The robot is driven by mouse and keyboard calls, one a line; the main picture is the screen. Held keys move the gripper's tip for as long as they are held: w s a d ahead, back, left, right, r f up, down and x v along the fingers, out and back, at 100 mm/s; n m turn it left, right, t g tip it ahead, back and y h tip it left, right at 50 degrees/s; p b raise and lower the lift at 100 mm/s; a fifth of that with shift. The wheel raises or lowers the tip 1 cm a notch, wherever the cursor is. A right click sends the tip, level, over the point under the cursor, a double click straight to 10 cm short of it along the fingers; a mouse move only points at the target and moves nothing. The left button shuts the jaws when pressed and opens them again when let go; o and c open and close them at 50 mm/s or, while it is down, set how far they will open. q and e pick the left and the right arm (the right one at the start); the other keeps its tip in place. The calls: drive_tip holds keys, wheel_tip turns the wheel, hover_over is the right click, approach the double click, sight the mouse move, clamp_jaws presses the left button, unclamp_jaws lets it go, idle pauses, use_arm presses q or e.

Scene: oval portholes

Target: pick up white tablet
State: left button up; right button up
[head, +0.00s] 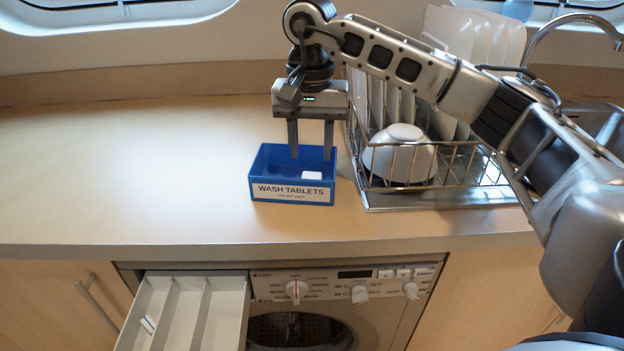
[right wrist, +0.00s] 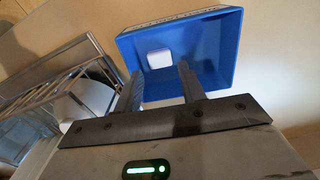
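A white tablet (head: 312,176) lies inside the blue box labelled "WASH TABLETS" (head: 292,191), near its front right corner. In the right wrist view the tablet (right wrist: 159,58) sits on the floor of the blue box (right wrist: 225,40). My right gripper (head: 311,155) points down over the box, with its fingertips at about the rim at the back. Its two fingers are apart with nothing between them, and they also show in the right wrist view (right wrist: 160,82). The tablet is clear of both fingers. My left gripper is not in view.
A wire dish rack (head: 440,185) with white plates and an upturned bowl (head: 400,153) stands right of the box. The counter (head: 120,160) is clear to the left. Below, a washing machine (head: 345,290) has its dispenser drawer (head: 190,305) pulled out, with a small white item in its left compartment.

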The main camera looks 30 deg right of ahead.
drive_tip(key=shift+w+d+f, duration=0.1)
drive_tip(key=shift+f, duration=1.3)
drive_tip(key=shift+w+d+f, duration=0.1)
drive_tip(key=shift+f, duration=1.25)
drive_tip(key=c, duration=0.6)
drive_tip(key=shift+r, duration=0.15)
